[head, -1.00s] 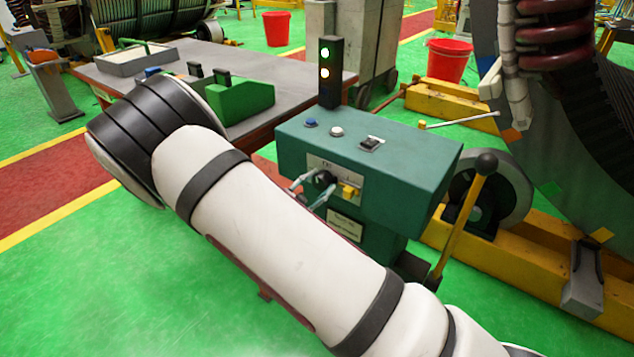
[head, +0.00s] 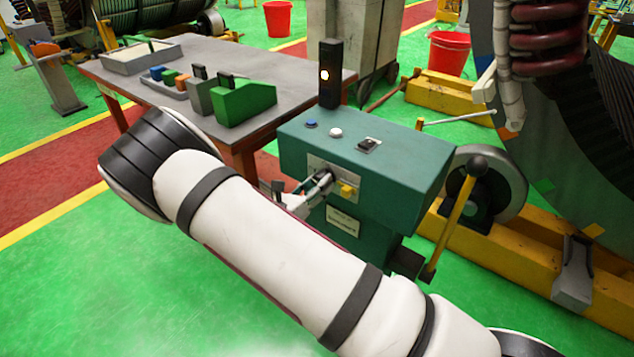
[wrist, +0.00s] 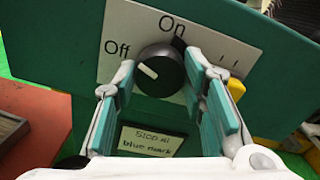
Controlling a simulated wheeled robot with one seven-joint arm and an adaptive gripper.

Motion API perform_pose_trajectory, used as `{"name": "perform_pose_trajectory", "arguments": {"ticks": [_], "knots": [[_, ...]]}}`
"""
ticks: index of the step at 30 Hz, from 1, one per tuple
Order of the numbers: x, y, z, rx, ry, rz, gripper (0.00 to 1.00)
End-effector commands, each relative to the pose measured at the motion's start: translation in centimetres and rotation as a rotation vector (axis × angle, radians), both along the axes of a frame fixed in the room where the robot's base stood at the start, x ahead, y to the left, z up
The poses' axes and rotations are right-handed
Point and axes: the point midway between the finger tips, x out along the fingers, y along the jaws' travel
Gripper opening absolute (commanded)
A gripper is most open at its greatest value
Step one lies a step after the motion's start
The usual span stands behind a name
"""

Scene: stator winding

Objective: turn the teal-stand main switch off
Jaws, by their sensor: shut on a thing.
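The teal stand (head: 400,165) stands right of centre in the head view. Its main switch is a black round knob (wrist: 168,76) on a pale plate (wrist: 200,40), with "Off" at the left and "On" at the top. The knob's white mark points up and left, toward "Off". My gripper (wrist: 160,66) is shut on the knob, with one teal-padded finger on each side. In the head view my gripper (head: 318,184) is at the stand's front face and partly hides the plate.
A dark signal tower (head: 330,85) behind the stand shows one warm light. A yellow knob (head: 346,188) sits just right of the switch. A yellow lever (head: 455,220) rises at the stand's right. A grey table (head: 220,60) stands behind. Green floor at the lower left is clear.

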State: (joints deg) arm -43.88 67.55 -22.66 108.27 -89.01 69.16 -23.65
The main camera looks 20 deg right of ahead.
Motion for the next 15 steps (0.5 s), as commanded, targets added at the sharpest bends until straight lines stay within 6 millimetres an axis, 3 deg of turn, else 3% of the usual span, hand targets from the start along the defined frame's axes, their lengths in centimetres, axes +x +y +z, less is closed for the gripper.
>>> {"name": "perform_pose_trajectory", "arguments": {"ticks": [15], "knots": [[-0.05, 0.07, -0.07, -0.189, 0.265, 0.002, 0.1]]}}
